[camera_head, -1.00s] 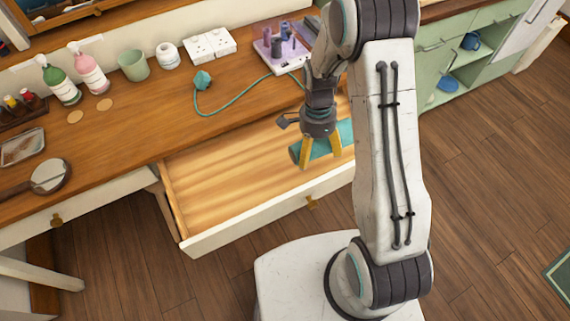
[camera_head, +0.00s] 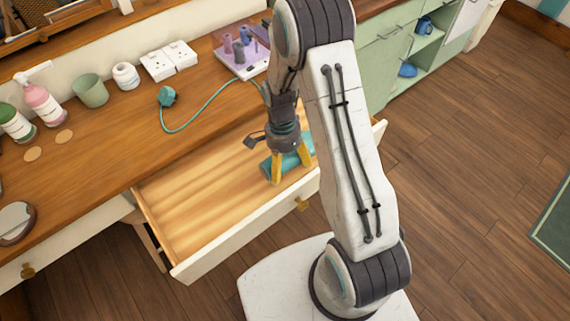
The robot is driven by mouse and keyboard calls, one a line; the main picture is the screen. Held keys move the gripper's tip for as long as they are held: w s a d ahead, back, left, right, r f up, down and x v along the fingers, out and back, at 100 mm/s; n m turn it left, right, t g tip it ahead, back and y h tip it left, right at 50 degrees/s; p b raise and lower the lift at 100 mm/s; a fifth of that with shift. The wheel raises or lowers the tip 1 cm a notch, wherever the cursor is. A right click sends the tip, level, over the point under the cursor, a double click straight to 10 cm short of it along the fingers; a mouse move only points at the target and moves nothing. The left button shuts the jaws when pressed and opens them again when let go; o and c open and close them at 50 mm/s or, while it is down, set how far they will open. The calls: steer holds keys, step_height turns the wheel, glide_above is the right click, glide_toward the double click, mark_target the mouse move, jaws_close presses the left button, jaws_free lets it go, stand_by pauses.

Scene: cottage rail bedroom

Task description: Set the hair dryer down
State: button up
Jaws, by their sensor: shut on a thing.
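The teal hair dryer (camera_head: 289,161) is between the yellow fingertips of my gripper (camera_head: 292,173). My gripper is shut on it, pointing down over the right part of the open drawer (camera_head: 205,200). The dryer looks low, near the drawer's floor, but I cannot tell whether it touches. My gripper and arm hide part of it. A teal cord (camera_head: 205,117) runs across the wooden counter (camera_head: 120,155) from a teal plug (camera_head: 167,96) toward my arm.
The visible drawer floor left of my gripper is bare. A purple organizer (camera_head: 241,50), white sockets (camera_head: 170,61), a green cup (camera_head: 90,90) and pump bottles (camera_head: 43,104) stand at the counter's back. A green cabinet (camera_head: 385,65) stands at the right.

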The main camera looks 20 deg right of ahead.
steer(key=shift+f+b, duration=0.4)
steer(key=shift+b, duration=0.05)
steer(key=shift+f, duration=0.2)
steer(key=o, duration=1)
steer(key=shift+o, duration=0.2)
steer(key=shift+r, duration=0.15)
